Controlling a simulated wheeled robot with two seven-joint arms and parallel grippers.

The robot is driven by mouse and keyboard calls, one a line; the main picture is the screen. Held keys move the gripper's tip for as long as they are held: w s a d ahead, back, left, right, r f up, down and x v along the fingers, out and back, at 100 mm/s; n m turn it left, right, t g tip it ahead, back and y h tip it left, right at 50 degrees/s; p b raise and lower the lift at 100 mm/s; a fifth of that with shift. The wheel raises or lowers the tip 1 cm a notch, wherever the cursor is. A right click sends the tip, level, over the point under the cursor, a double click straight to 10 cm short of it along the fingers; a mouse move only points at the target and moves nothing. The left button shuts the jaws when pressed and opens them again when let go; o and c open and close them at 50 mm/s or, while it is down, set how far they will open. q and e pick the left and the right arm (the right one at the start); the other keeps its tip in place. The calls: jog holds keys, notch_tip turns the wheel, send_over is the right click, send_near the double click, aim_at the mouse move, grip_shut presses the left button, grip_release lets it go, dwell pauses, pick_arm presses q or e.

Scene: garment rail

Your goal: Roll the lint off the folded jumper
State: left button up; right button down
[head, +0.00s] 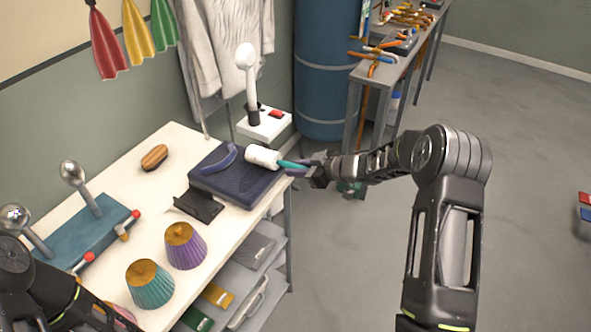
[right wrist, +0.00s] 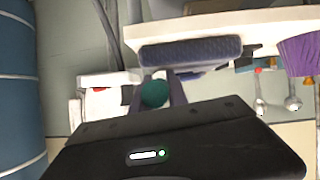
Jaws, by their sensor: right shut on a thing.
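The folded jumper (head: 240,185) is a dark navy block on the white table, with a lighter blue curved band at its back left. It also shows edge-on in the right wrist view (right wrist: 190,52). The lint roller has a white roll (head: 262,156) over the jumper's back right corner; I cannot tell whether it touches. My right gripper (head: 316,172) is shut on its teal handle (head: 290,165), just beyond the table's right edge. The handle's round end (right wrist: 154,93) shows between the fingers in the right wrist view, where the roll is hidden. Lint is too small to make out. My left gripper is out of view.
A black stand (head: 199,206) lies against the jumper's left front. Purple (head: 185,246) and teal (head: 150,284) pleated shades stand nearer. A brush (head: 154,157) lies further back. A white steamer head (head: 246,57) rises behind.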

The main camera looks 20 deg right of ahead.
jog(key=shift+w+d, duration=1)
jog(key=shift+d, duration=0.25)
jog(key=shift+r, duration=0.15)
notch_tip(320, 180, up, 7)
dwell(0.5)
